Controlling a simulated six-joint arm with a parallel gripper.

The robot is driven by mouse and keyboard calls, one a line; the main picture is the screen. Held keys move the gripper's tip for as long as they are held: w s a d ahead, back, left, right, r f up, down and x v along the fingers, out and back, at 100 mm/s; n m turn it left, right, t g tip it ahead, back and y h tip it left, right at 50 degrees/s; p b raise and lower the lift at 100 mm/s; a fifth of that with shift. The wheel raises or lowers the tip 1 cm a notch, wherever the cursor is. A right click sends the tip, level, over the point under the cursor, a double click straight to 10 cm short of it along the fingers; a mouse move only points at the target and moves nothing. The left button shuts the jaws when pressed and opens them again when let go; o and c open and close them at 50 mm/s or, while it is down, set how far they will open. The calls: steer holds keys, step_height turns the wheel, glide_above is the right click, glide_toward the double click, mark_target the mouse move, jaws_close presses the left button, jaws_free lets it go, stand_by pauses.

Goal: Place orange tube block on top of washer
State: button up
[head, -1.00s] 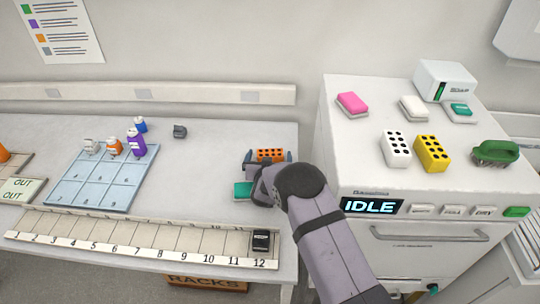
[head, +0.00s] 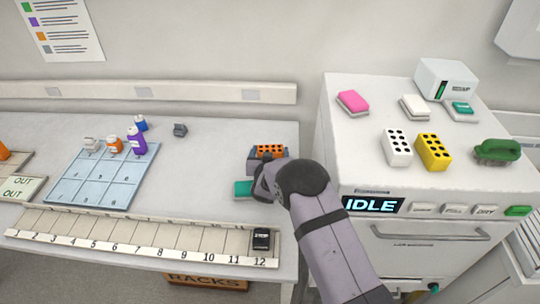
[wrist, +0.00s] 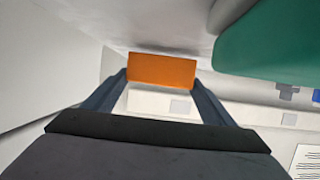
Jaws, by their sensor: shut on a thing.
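The orange tube block (head: 270,151), with dark holes in its top, is between the fingers of my gripper (head: 267,157) at the right end of the bench. In the wrist view the orange block (wrist: 162,70) sits between the two fingertips, which press on its sides. My gripper is shut on it. Whether the block touches the bench cannot be told. The washer (head: 375,170) is the white machine at the right, its display reading IDLE. A white tube block (head: 396,148) and a yellow tube block (head: 432,152) stand on its top.
Also on the washer top are a pink sponge (head: 352,102), a white sponge (head: 414,107), a green brush (head: 497,152) and a white box (head: 446,80). A teal thing (head: 243,188) lies beside my gripper. The washer's front left top is clear.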

step_height(320, 180, up, 9)
steer(key=shift+f+b, duration=0.1)
steer(key=shift+b, duration=1)
steer(key=shift+f, duration=0.1)
steer(key=shift+f+p, duration=1.4)
steer(key=shift+f, duration=3.3)
steer(key=shift+f+b, duration=0.25)
steer(key=shift+b, duration=0.1)
steer(key=o, duration=1.3)
steer(key=shift+c, duration=0.2)
steer(key=shift+r+p, duration=0.1)
steer(key=shift+p, duration=0.2)
steer(key=shift+s, duration=0.1)
